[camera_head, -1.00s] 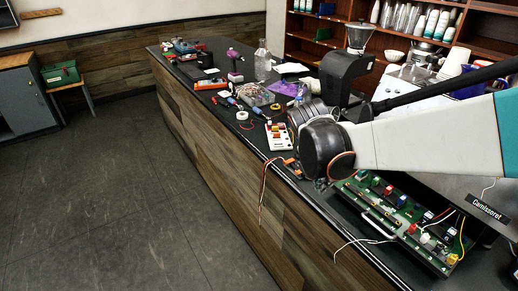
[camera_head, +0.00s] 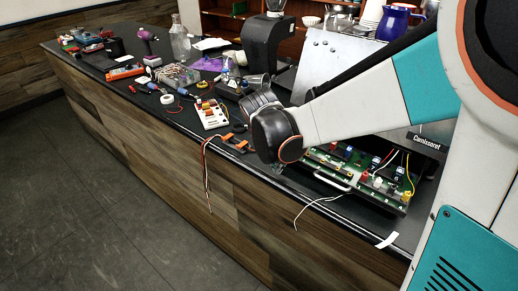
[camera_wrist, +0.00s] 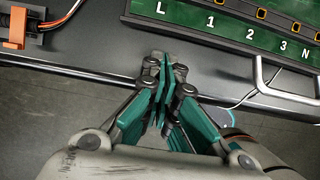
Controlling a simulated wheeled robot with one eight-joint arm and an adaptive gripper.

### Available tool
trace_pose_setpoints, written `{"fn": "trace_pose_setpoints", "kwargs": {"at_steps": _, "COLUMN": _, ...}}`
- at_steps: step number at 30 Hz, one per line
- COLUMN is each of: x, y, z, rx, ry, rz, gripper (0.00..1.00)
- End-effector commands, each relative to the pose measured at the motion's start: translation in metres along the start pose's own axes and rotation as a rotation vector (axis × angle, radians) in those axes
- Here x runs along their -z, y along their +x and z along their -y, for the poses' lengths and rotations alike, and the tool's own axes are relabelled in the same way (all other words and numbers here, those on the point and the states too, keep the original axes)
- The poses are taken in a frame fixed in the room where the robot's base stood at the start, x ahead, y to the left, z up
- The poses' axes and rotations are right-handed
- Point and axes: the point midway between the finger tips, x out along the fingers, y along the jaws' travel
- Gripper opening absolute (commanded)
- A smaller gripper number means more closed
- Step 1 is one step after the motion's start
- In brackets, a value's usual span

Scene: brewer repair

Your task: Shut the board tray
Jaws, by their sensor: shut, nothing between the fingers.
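The board tray (camera_head: 362,180) juts out from under the brewer (camera_head: 425,143), which bears the label "Camisseret", at the counter's front edge. It carries a green board with several coloured parts and wires. Its front handle (camera_head: 331,181) shows in the head view, and the handle (camera_wrist: 265,88) also shows at the right in the wrist view. The board (camera_wrist: 225,28) there reads L, 1, 2, 3, N. My gripper (camera_wrist: 166,62) is shut and empty, over the counter edge, left of the handle and apart from it. In the head view my arm hides the fingertips.
An orange-and-black clamp-like part (camera_head: 236,142) lies left of the tray; its orange end (camera_wrist: 15,27) shows in the wrist view. A white terminal block (camera_head: 210,114), tape roll (camera_head: 167,99) and several tools crowd the counter. Loose wires (camera_head: 206,175) hang over the edge. The floor in front is clear.

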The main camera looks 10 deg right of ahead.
Motion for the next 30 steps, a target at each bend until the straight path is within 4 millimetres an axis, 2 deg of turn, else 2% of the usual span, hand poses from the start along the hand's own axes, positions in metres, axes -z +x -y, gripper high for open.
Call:
{"fn": "trace_pose_setpoints", "kwargs": {"at_steps": 6, "x": -0.007, "y": 0.002, "z": 0.005, "rx": -0.003, "ry": -0.004, "rz": 0.000, "gripper": 0.00}}
{"fn": "trace_pose_setpoints", "kwargs": {"at_steps": 20, "x": -0.011, "y": 0.003, "z": 0.005, "rx": -0.002, "ry": -0.004, "rz": 0.000, "gripper": 0.00}}
{"fn": "trace_pose_setpoints", "kwargs": {"at_steps": 25, "x": -0.027, "y": 0.010, "z": 0.005, "rx": -0.001, "ry": -0.001, "rz": 0.001, "gripper": 0.00}}
{"fn": "trace_pose_setpoints", "kwargs": {"at_steps": 30, "x": -0.059, "y": 0.022, "z": 0.005, "rx": 0.000, "ry": 0.000, "rz": 0.001, "gripper": 0.00}}
